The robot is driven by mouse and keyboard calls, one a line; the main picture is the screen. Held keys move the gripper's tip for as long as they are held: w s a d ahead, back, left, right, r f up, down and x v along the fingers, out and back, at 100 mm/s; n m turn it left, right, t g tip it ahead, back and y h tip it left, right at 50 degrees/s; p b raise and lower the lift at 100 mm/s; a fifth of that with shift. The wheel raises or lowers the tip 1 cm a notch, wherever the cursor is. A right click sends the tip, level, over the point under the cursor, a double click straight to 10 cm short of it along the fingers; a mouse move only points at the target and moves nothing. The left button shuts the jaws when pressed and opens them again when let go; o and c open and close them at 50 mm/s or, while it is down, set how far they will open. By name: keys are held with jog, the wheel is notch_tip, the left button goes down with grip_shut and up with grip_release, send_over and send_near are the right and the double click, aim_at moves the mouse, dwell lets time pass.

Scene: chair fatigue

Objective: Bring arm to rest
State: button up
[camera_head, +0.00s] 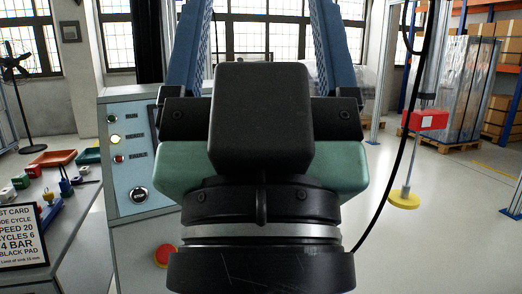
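My gripper (262,30) fills the middle of the head view, seen from behind with its black wrist and green body. Its two blue ribbed fingers stand wide apart and point up and away, running off the top edge, so their tips are out of view. The rest of my arm is not visible.
At right hang a red block (426,119) and a yellow disc (404,200).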

notch_tip(320, 180, up, 22)
jog(key=p, duration=2)
jog(key=shift+r, duration=0.15)
